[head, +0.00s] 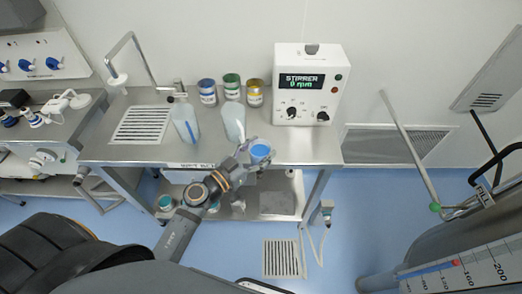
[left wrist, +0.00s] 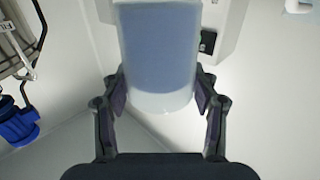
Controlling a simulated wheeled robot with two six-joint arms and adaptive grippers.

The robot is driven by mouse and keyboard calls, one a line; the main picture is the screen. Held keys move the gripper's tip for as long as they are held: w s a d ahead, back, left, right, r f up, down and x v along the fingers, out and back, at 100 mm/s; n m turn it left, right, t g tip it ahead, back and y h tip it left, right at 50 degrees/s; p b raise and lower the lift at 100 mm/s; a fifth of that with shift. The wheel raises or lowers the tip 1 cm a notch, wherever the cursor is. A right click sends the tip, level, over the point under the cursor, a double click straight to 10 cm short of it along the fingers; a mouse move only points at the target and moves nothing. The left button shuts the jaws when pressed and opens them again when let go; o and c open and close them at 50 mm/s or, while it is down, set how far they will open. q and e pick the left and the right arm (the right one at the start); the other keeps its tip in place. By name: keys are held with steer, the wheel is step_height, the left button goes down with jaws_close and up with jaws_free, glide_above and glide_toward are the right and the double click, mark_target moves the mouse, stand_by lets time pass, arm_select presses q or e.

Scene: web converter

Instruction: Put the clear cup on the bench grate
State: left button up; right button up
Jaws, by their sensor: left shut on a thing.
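My left gripper (head: 248,158) is shut on the clear cup (head: 260,153), in front of the bench's front edge. In the left wrist view the clear cup (left wrist: 160,55) is held between both fingers (left wrist: 160,95), with blue content inside and a pale rounded end. The bench grate (head: 141,125) is a slotted panel set into the steel bench top, to the left of the gripper and apart from the cup. Nothing stands on the middle of the grate. My right gripper is not in view.
Clear bottles (head: 185,124) and (head: 232,120) stand on the bench between grate and stirrer. Several labelled jars (head: 207,92) stand behind them. The white stirrer box (head: 308,85) is at the right. A bent tap pipe (head: 131,52) rises behind the grate.

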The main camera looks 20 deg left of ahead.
arm_select(q)
steer(key=w+f, duration=0.1)
steer(key=w, duration=0.1)
steer(key=w+a+f, duration=0.1)
steer(key=w+b, duration=0.1)
steer(key=w, duration=0.1)
steer(key=shift+w+a+f, duration=0.2)
steer(key=shift+w+f, duration=0.15)
steer(key=shift+f, duration=0.05)
steer(key=w+f+b, duration=0.1)
steer(key=f, duration=0.1)
steer(key=w+a+f+b, duration=0.1)
steer(key=w+f, duration=0.1)
steer(key=f, duration=0.1)
steer(key=w+f+b, duration=0.1)
steer(key=w+f, duration=0.1)
steer(key=shift+a+f, duration=0.3)
steer(key=shift+f, duration=0.45)
steer(key=shift+w, duration=0.1)
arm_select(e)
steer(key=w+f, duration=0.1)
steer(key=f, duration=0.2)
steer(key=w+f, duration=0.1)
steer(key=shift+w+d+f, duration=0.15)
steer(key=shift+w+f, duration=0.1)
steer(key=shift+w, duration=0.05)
